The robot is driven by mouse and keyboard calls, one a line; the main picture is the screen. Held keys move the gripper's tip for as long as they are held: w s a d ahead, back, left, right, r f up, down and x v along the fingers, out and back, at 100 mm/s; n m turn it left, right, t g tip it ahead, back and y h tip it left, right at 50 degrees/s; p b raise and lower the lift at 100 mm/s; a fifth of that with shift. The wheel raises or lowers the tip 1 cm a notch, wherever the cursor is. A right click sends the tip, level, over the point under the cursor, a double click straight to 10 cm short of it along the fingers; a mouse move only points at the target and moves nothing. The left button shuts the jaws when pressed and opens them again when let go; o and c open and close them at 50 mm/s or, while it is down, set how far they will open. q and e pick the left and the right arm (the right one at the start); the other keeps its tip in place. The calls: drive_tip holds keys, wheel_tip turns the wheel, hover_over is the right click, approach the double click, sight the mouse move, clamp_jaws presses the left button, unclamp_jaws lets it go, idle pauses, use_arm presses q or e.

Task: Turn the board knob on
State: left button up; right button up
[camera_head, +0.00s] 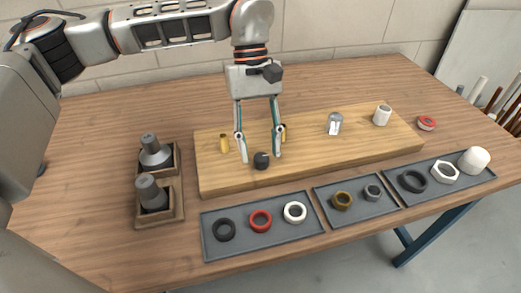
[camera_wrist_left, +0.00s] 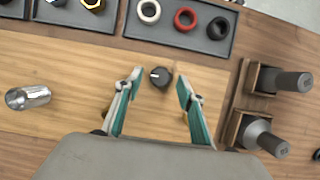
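The black board knob (camera_head: 261,160) stands on the wooden board (camera_head: 360,150), near its front edge left of the middle. In the left wrist view the knob (camera_wrist_left: 160,77) shows a pale mark on its top and lies between the fingertips. My left gripper (camera_head: 259,154) is open above the board, pointing down, with one finger on each side of the knob. In the left wrist view both fingers of the gripper (camera_wrist_left: 158,88) are apart from the knob, with gaps on both sides. My right gripper is not in view.
Brass fittings (camera_head: 224,144), a metal cylinder (camera_head: 334,124) and a white cylinder (camera_head: 382,115) stand on the board. Grey trays (camera_head: 245,249) with several rings and nuts line the front. Two dark grey parts (camera_head: 152,193) sit in wooden holders at left. The table behind the board is clear.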

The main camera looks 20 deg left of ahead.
use_arm(q)
drive_tip(key=v, duration=1)
drive_tip(key=shift+r, duration=0.2)
